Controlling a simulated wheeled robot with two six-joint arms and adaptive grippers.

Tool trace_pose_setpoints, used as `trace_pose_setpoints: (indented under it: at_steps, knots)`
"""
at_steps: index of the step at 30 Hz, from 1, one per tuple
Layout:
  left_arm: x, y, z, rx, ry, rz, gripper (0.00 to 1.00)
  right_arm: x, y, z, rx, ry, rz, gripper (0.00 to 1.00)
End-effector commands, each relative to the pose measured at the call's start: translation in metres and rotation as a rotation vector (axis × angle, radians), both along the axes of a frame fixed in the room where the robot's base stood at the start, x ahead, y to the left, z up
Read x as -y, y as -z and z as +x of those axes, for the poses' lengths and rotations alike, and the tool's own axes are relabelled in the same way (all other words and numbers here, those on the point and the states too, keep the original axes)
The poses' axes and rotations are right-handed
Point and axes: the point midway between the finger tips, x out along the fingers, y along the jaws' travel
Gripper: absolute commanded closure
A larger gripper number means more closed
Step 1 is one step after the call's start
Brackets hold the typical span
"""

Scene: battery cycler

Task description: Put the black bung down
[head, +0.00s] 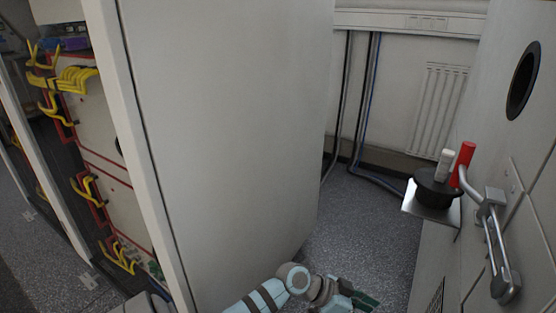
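A black round piece (434,188) sits on a small metal shelf (447,216) on the right-hand wall. I cannot tell if it is the black bung or a holder for the white and red cylinders at its back. No other clear bung shows. An arm of mine, pale blue and grey, comes in from the bottom left, apparently my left arm. Its gripper (347,301) is low at the bottom edge, well away from the shelf. The fingers are too small and cut off to tell what they hold. My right gripper is not in view.
A white cylinder (445,165) and a red cylinder (463,163) stand by the shelf. A metal handle (499,245) and a dark round opening (523,80) are on the right panel. A large grey cabinet door (230,140) fills the left middle. Speckled floor (365,235) lies open between.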

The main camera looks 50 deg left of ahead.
Motion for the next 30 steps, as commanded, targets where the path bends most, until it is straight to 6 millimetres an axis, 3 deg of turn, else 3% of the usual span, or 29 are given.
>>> trace_pose_setpoints:
  at_steps: [1,3,6,9,12,30]
  knots:
    - [0.010,0.046,-0.047,-0.136,-0.031,0.068,0.57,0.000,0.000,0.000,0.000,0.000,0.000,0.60]
    - [0.007,0.098,-0.118,-0.332,-0.139,0.197,0.57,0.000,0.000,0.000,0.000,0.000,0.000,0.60]
    - [-0.016,0.131,-0.202,-0.528,-0.342,0.361,0.57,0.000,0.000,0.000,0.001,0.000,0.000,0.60]
    - [-0.036,0.135,-0.246,-0.612,-0.486,0.455,0.57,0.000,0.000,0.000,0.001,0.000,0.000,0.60]
    - [-0.043,0.134,-0.257,-0.631,-0.533,0.484,0.57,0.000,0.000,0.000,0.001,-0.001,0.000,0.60]
    - [-0.046,0.129,-0.256,-0.636,-0.531,0.489,0.57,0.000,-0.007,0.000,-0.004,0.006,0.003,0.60]
